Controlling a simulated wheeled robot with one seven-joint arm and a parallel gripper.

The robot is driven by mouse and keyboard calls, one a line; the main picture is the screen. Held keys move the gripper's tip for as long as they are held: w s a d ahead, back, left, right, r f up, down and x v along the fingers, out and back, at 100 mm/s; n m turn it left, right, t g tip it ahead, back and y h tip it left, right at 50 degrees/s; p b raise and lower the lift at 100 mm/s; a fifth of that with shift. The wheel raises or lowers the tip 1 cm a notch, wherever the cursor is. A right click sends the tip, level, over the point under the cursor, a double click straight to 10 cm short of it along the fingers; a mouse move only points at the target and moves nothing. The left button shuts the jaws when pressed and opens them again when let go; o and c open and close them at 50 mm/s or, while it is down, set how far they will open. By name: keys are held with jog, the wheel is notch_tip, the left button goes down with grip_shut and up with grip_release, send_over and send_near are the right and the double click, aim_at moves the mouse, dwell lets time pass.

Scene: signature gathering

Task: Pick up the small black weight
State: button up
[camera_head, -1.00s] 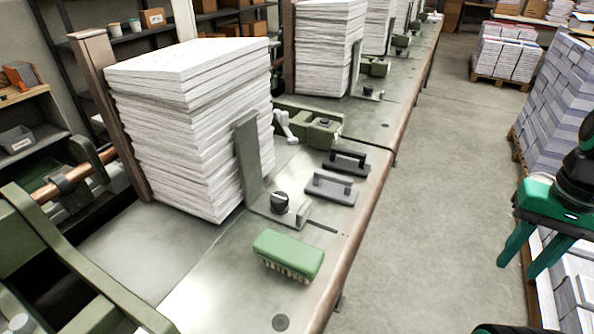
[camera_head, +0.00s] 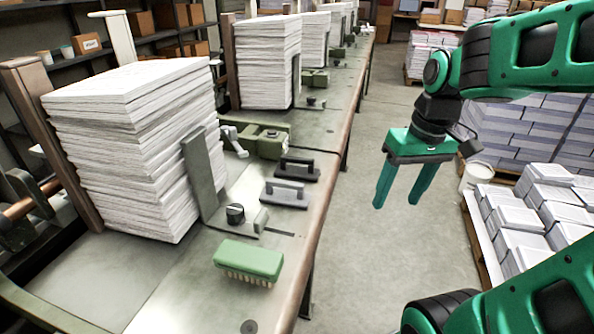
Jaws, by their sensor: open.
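A black weight with a bar handle (camera_head: 298,171) lies flat on the metal bench top, toward its right edge. A similar grey weight with a handle (camera_head: 285,195) lies just in front of it, nearer to me. My gripper (camera_head: 396,203) hangs over the floor to the right of the bench, fingers pointing down. It is open and empty, and well apart from both weights.
A green brush (camera_head: 248,261) lies nearer on the bench. A black knob (camera_head: 235,213) sits on a metal bracket beside a tall paper stack (camera_head: 135,150). Pallets of paper bundles (camera_head: 530,215) and a white bucket (camera_head: 477,177) stand right. The aisle floor between is clear.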

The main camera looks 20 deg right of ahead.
jog(key=w+a+r+n+y, duration=0.1)
jog(key=w+a+r+n, duration=0.15)
jog(key=w, duration=0.25)
jog(key=w+a+r+n, duration=0.1)
jog(key=w+a+n, duration=0.15)
jog(key=w, duration=0.25)
jog(key=n+t+y, duration=0.1)
jog(key=n+y, duration=0.1)
jog(key=n, duration=0.6)
send_near(299, 158)
jog(key=f, duration=0.1)
jog(key=x, duration=0.4)
jog(key=shift+x, duration=3.3)
jog(key=shift+a+r, duration=0.1)
jog(key=shift+c, duration=0.3)
jog(key=shift+w, duration=0.1)
grip_shut()
